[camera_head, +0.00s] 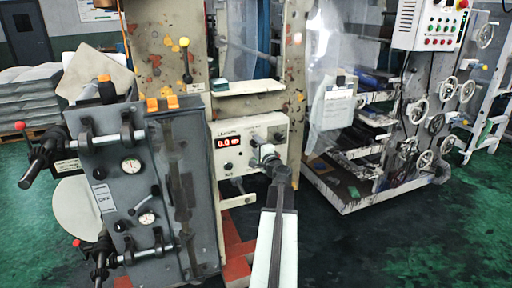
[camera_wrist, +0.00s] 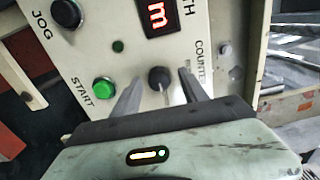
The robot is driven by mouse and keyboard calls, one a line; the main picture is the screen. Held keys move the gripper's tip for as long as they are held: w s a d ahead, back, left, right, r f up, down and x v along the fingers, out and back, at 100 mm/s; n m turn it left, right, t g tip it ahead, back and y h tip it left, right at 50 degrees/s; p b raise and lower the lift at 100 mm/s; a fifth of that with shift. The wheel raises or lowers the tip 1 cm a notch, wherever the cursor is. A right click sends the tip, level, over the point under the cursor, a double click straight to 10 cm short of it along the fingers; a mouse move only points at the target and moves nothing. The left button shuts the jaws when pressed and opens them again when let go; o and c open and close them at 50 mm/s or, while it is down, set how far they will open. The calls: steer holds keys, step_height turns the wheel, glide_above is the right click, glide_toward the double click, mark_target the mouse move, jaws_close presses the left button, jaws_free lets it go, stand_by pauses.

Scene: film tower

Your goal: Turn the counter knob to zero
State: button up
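The counter knob (camera_wrist: 158,76) is a small dark round knob on the cream control panel (camera_wrist: 205,25), left of the COUNTER lettering in the wrist view. My gripper (camera_wrist: 161,82) is open, with one finger on each side of the knob and gaps visible between. Whether the fingertips are level with the knob in depth I cannot tell. A red display (camera_head: 228,142) on the panel seems to read 0.0 m in the head view; the wrist view shows only its "m" end (camera_wrist: 158,15). In the head view my gripper (camera_head: 268,155) is at the panel's right part and hides the knob.
A green START button (camera_wrist: 104,87) and a black JOG button (camera_wrist: 66,13) are left of the knob. A small grey knob (camera_wrist: 225,48) is at the right. A grey machine unit (camera_head: 130,190) stands left of the panel. Open green floor (camera_head: 420,240) is at the right.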

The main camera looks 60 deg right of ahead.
steer(key=shift+s, duration=0.1)
steer(key=v, duration=0.7)
steer(key=shift+s+a, duration=0.15)
steer(key=shift+a, duration=0.1)
